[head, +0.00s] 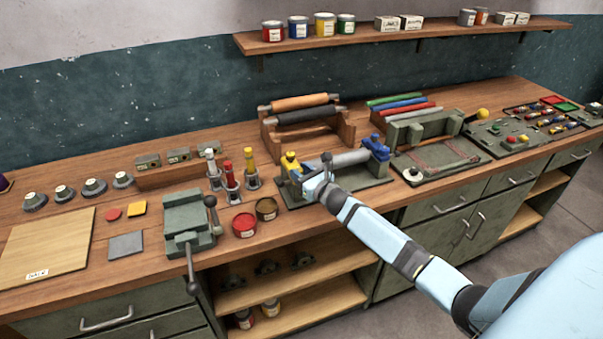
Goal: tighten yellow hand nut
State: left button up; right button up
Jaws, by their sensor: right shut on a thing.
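The yellow hand nut (291,163) is at the left end of a bench fixture (371,183) that carries a grey roller (350,159). My right gripper (308,183) reaches in from the lower right and is shut at the yellow nut, partly covering it. The jaws themselves are small and hard to make out. A blue hand nut (376,146) is at the right end of the roller. My left gripper is not in view.
A grey vise (188,222) with lever handles and red and dark tins (244,225) stand to the left. Small upright tools (231,181) are close by. A roller rack (347,130) stands behind, and a press bed (440,158) is to the right.

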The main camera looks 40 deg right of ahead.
jog(key=shift+f, duration=0.1)
jog(key=shift+a+f+m+h+b, duration=0.15)
jog(key=shift+m+h+b, duration=0.25)
jog(key=shift+h+b, duration=0.25)
jog(key=m+h+b, duration=0.2)
jog(key=h, duration=0.1)
jog(key=shift+a+b, duration=0.15)
jog(key=shift+b, duration=0.15)
jog(key=shift+a+m+g+h+b, duration=0.1)
jog(key=shift+m+g+h+b, duration=0.2)
jog(key=shift+m+h+b, duration=0.5)
jog(key=shift+w+r+m+g+h+b, duration=0.15)
jog(key=shift+m+g+h+b, duration=0.6)
jog(key=shift+h, duration=0.8)
jog(key=shift+r, duration=0.1)
jog(key=o, duration=0.9)
jog(key=shift+o, duration=0.2)
jog(key=shift+a, duration=0.1)
jog(key=v, duration=1.4)
